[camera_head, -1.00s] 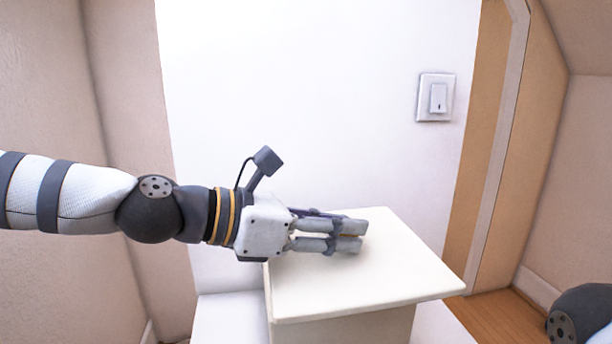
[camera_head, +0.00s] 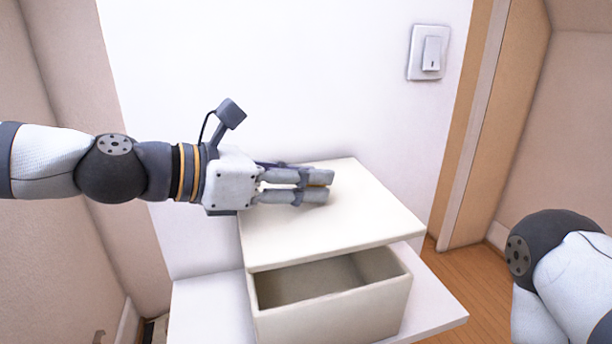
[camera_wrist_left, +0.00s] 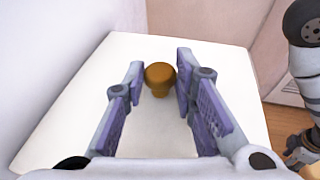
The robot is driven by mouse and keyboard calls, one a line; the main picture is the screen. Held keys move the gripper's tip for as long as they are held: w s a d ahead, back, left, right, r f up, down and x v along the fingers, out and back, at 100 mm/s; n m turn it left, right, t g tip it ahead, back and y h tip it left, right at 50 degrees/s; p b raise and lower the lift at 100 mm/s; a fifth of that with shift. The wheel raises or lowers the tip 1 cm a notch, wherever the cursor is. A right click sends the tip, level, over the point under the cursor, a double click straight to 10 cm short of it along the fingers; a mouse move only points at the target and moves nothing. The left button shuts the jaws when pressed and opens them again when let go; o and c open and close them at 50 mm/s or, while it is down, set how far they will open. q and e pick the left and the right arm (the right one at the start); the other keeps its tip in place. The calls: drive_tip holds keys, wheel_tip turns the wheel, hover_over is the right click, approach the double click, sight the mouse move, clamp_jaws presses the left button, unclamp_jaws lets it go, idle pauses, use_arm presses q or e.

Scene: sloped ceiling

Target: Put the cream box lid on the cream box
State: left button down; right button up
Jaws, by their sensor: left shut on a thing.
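The cream box lid (camera_head: 335,228) is a flat cream slab with a brown knob (camera_wrist_left: 159,78), seen between the fingers in the left wrist view. My left gripper (camera_head: 328,187) is over the lid and shut on it by the knob. The cream box (camera_head: 335,315) stands below, open at the top. Its front and part of its empty-looking interior show in front of the lid's near edge. The lid covers the rear of the opening from above. Whether its back part touches the box is hidden.
The box stands on a white surface (camera_head: 205,315) against a white wall (camera_head: 290,80) with a light switch (camera_head: 428,53). My right arm (camera_head: 550,260) shows at the right edge, apart from the box. Wooden floor (camera_head: 455,280) shows at the right.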

sight(240, 217)
use_arm(q)
drive_tip(key=shift+w+f+b, duration=0.1)
drive_tip(key=shift+f+b, duration=0.75)
drive_tip(key=shift+f, duration=2.35)
use_arm(e)
drive_tip(key=shift+s+f+g, duration=0.5)
drive_tip(key=shift+s+f, duration=0.75)
drive_tip(key=shift+s, duration=0.05)
use_arm(q)
drive_tip(key=c, duration=1.2)
unclamp_jaws()
drive_tip(key=v, duration=1.1)
drive_tip(key=shift+a+r, duration=0.1)
drive_tip(key=shift+r, duration=0.1)
drive_tip(key=shift+s+a, duration=0.25)
drive_tip(key=shift+a, duration=0.1)
